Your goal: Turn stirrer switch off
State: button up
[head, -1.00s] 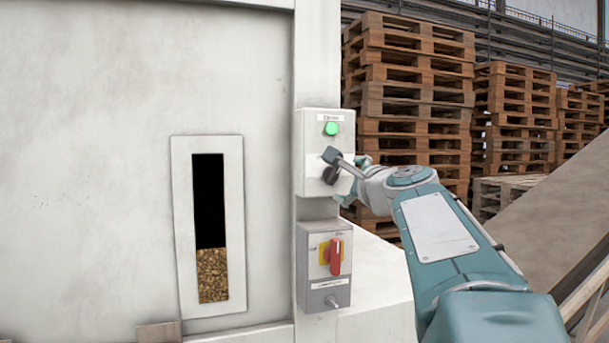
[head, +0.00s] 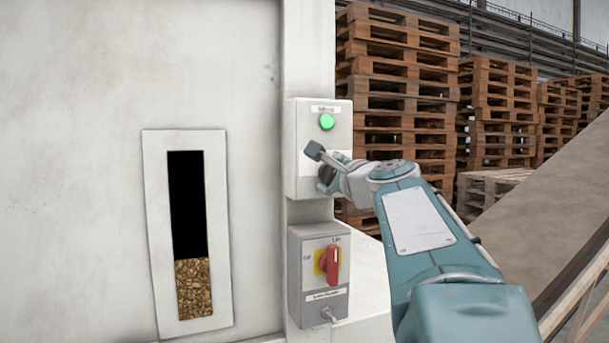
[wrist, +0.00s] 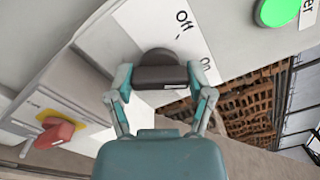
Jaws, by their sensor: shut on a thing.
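The stirrer switch is a dark grey knob (wrist: 160,76) on the upper light-grey box (head: 304,115). My gripper (wrist: 162,80) is shut on this knob, one finger at each end of its bar. The words Off and On are printed beside the knob in the wrist view. The bar lies about level in that view, with a small white mark near its right end, on the On side. A green lamp (head: 327,121) above the knob is lit and also shows in the wrist view (wrist: 277,11). In the head view, my wrist mostly hides the knob.
A lower grey box (head: 318,295) carries a red rotary handle (head: 332,265) on a yellow plate, close below my gripper. A window (head: 152,225) in the white wall shows pellets (head: 194,288). Pallet stacks (head: 395,75) and a sloping belt (head: 545,200) are to the right.

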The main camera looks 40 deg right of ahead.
jog(key=shift+f+n, duration=0.1)
jog(key=shift+n, duration=0.2)
jog(key=n, duration=0.5)
jog(key=shift+f, duration=0.1)
jog(key=n, duration=0.6)
dwell(0.3)
jog(key=shift+n, duration=0.4)
jog(key=o, duration=1.1)
jog(key=shift+w, duration=0.15)
